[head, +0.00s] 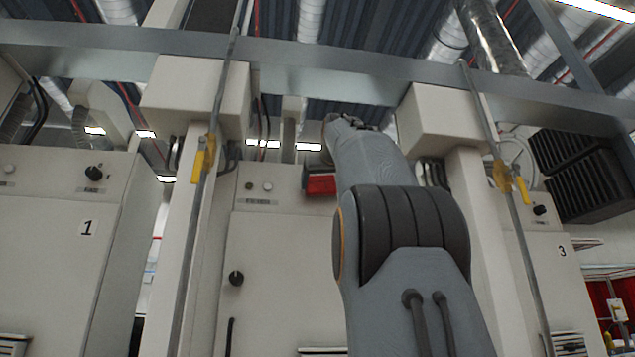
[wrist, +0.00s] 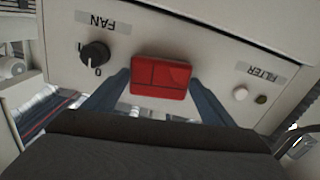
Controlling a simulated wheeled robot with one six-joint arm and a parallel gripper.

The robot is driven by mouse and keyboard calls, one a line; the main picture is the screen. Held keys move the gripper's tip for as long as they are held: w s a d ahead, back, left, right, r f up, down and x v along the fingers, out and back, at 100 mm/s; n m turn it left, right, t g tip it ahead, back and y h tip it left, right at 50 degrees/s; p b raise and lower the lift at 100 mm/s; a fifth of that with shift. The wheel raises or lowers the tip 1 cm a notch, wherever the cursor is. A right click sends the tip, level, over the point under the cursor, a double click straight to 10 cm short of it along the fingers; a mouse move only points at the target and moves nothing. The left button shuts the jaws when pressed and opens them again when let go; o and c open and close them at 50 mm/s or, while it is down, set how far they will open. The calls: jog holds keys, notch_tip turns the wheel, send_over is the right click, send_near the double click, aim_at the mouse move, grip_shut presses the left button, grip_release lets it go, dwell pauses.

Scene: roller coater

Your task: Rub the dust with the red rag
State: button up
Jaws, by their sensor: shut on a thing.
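The red rag (wrist: 162,77) is a flat red rectangle with thin dark lines across it. My gripper (wrist: 160,88) is shut on it, with one dark finger at each side. In the wrist view it is in front of the pale cabinet panel (wrist: 215,45), between the FAN knob and the FILTER lamps; I cannot tell if it touches the panel. The rag also shows in the head view (head: 320,185), high on the middle cabinet, beside my arm, which hides the fingers. No dust can be made out in either view.
The black FAN knob (wrist: 95,54) and a white FILTER lamp (wrist: 240,93) flank the rag. Cabinet 1 (head: 60,240) is at left and cabinet 3 (head: 545,260) at right. Upright rods with yellow valves (head: 203,160) stand between the cabinets. A grey beam (head: 330,70) crosses above.

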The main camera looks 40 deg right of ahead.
aim_at(309, 184)
jog(key=shift+s+d, duration=0.4)
jog(key=shift+d, duration=0.35)
jog(key=shift+s+d, duration=0.4)
jog(key=shift+d, duration=0.35)
jog(key=shift+a, duration=0.1)
jog(key=shift+w+a, duration=0.6)
jog(key=shift+a, duration=0.4)
jog(key=shift+w+a, duration=0.65)
jog(key=shift+a, duration=0.4)
jog(key=shift+w+a, duration=0.6)
jog(key=shift+a, duration=0.4)
jog(key=b+v, duration=0.2)
jog(key=v, duration=0.4)
jog(key=shift+b+v, duration=0.7)
jog(key=shift+v, duration=0.8)
